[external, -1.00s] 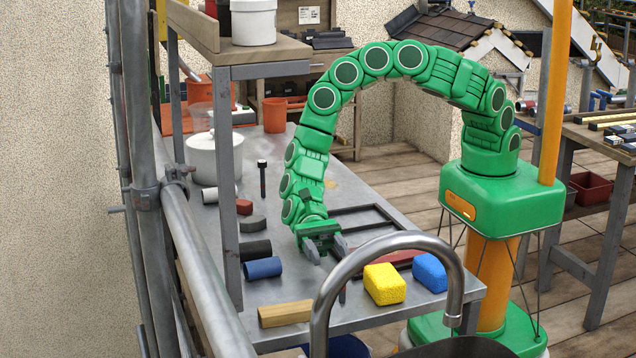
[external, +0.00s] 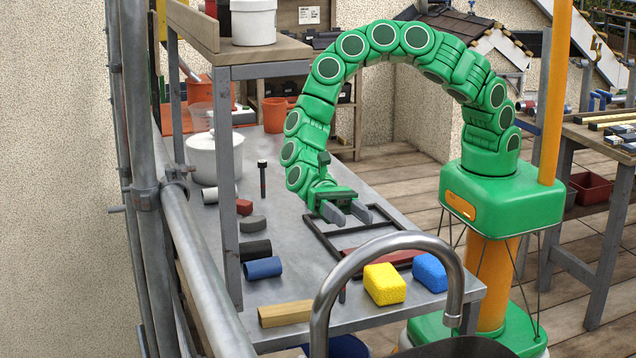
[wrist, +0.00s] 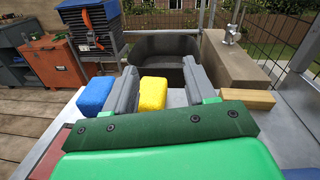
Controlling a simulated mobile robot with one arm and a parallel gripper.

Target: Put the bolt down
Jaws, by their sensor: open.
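A dark-headed bolt (external: 262,178) stands upright on the grey metal table, towards its far left side. A second slim dark and reddish upright piece (external: 342,293) shows near the front edge, partly hidden by the curved tap; I cannot tell whether it is a bolt. My gripper (external: 350,213) is open and empty above the dark rectangular frame (external: 318,232), clear of the table. In the wrist view my gripper (wrist: 159,68) has its two grey fingers wide apart, with nothing held between them.
A yellow sponge (external: 384,284), a blue sponge (external: 429,272) and a wooden block (external: 285,314) lie near the front. A blue cylinder (external: 263,268) and a black cylinder (external: 256,250) lie at left. A metal tap (external: 385,243) arches over the near edge. A white pot (external: 215,158) stands farther back.

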